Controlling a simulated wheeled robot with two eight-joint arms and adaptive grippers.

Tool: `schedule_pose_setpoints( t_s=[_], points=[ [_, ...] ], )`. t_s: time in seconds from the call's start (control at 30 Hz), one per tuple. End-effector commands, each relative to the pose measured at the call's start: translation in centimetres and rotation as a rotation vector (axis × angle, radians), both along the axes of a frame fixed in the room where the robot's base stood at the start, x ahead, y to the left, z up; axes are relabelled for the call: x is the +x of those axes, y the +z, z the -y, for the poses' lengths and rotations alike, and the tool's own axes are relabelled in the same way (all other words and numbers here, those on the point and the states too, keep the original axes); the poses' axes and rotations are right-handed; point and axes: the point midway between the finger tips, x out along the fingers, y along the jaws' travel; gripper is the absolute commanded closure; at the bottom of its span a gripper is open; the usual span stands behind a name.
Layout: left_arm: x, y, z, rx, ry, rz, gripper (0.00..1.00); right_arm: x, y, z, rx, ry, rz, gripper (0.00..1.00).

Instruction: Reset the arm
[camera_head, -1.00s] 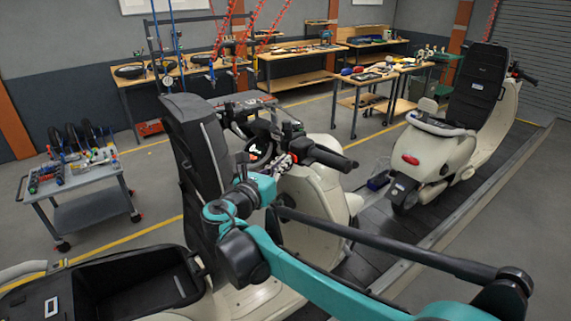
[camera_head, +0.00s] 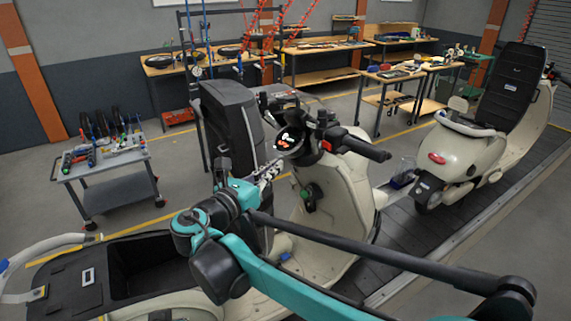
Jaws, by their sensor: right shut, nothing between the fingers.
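My right arm (camera_head: 380,245), teal and black, reaches in from the lower right and bends back at the wrist. My right gripper (camera_head: 268,171) is small and partly hidden behind the wrist; it is shut and empty, in front of the black seat back of the near cream scooter (camera_head: 335,205). It is left of the scooter's handlebar and dashboard (camera_head: 290,142). I cannot tell whether it touches anything.
A second cream scooter (camera_head: 465,150) stands farther along the dark slat conveyor (camera_head: 405,230). A grey tool cart (camera_head: 110,175) is at the left. Workbenches (camera_head: 215,62) line the back wall. An open black storage bin (camera_head: 140,265) is at the lower left.

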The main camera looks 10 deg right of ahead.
Motion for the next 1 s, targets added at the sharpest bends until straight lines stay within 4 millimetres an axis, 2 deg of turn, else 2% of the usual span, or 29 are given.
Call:
schedule_pose_setpoints(
  t_s=[0.43, 0.57, 0.67, 0.77, 0.8, 0.87, 0.9, 0.97, 1.0],
  points=[
    [0.0, -0.2, 0.0, 0.000, 0.000, 0.000, 1.00, -0.3, -0.2, -0.1, 0.009, -0.003, 0.000, 1.00],
    [0.0, -1.7, 0.0, 0.000, 0.000, 0.000, 1.00, -0.9, -3.1, 2.4, 0.130, -0.023, 0.009, 1.00],
    [0.0, -4.1, 0.0, 0.000, 0.000, 0.000, 1.00, -2.5, -8.1, 6.3, 0.356, -0.074, 0.036, 1.00],
    [0.0, -7.0, 0.0, 0.000, 0.000, 0.000, 1.00, -5.3, -14.7, 10.3, 0.672, -0.170, 0.097, 1.00],
    [0.0, -8.2, 0.0, 0.000, 0.000, 0.000, 1.00, -6.7, -17.5, 11.7, 0.807, -0.220, 0.131, 1.00],
    [0.0, -10.0, 0.0, 0.000, 0.000, 0.000, 1.00, -8.9, -21.6, 13.2, 1.015, -0.308, 0.193, 1.00],
    [0.0, -11.2, 0.0, 0.000, 0.000, 0.000, 1.00, -10.5, -24.4, 14.1, 1.154, -0.377, 0.242, 1.00],
    [0.0, -13.1, 0.0, 0.000, 0.000, 0.000, 1.00, -13.0, -28.6, 14.8, 1.371, -0.493, 0.328, 1.00],
    [0.0, -14.4, 0.0, 0.000, 0.000, 0.000, 1.00, -14.7, -31.3, 15.1, 1.516, -0.582, 0.395, 1.00]
  ],
)
